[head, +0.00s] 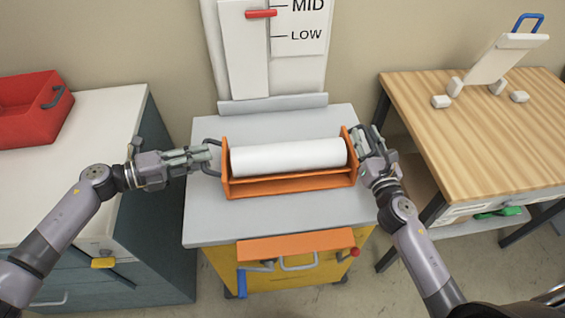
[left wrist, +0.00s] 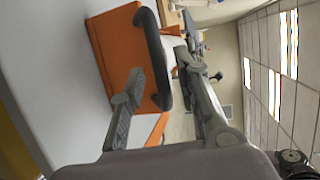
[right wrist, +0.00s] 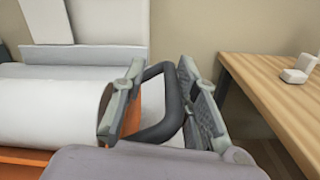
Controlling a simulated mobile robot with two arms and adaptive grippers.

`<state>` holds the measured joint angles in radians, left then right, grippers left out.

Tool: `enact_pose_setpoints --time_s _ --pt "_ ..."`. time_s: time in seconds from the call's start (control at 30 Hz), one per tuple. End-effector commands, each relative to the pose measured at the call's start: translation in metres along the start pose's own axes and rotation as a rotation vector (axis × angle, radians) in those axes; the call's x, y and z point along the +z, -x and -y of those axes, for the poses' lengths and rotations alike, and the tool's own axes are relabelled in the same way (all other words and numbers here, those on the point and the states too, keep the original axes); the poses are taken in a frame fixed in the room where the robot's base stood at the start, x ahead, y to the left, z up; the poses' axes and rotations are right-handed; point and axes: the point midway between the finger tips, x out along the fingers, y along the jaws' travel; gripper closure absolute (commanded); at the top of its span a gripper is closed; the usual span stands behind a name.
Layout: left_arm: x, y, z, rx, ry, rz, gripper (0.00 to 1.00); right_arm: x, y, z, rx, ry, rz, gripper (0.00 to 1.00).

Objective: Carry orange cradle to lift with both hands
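The orange cradle (head: 290,185) holds a white roll (head: 288,157) and rests on a grey tabletop (head: 270,222). It has a dark loop handle at each end. My left gripper (head: 207,156) is at the left handle; in the left wrist view its fingers are apart, on either side of the dark handle (left wrist: 157,60). My right gripper (head: 364,141) is at the right handle; in the right wrist view its fingers are apart, with the dark handle (right wrist: 160,128) between them. The scale board (head: 297,30) behind reads MID and LOW, with a red pointer (head: 261,14) near MID.
A white-topped cabinet (head: 100,125) with a red bin (head: 28,108) stands at left. A wooden table (head: 480,120) with a tilted white stand (head: 503,62) is at right. Below the grey top is a yellow body (head: 310,278) with an orange front panel (head: 295,246).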

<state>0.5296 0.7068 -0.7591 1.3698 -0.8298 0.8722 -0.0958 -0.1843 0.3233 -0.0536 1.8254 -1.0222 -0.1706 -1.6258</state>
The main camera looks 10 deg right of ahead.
Motion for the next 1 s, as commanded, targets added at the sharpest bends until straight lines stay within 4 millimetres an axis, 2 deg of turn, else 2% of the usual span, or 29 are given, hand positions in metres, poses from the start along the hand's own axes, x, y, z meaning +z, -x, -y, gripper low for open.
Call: enact_pose_setpoints --time_s 0.23,0.33,0.7,0.83,1.0 --pt "-0.001 0.0 0.0 -0.001 -0.001 -0.002 0.7 0.0 0.0 0.0 0.0 -0.001 0.0 0.7" --pt "-0.001 0.006 0.0 0.0 0.0 -0.001 0.7 0.0 0.0 0.0 0.0 -0.001 0.0 0.7" --pt "0.0 0.061 -0.001 0.002 0.0 0.0 0.7 -0.001 0.0 -0.001 0.001 -0.002 -0.001 0.7" --pt "0.0 0.073 -0.001 0.0 0.001 -0.001 0.7 -0.001 0.0 -0.001 0.001 -0.002 -0.001 0.7" --pt "0.0 0.08 0.0 -0.001 0.0 -0.002 0.7 -0.002 0.005 -0.001 0.001 -0.002 -0.003 0.7"
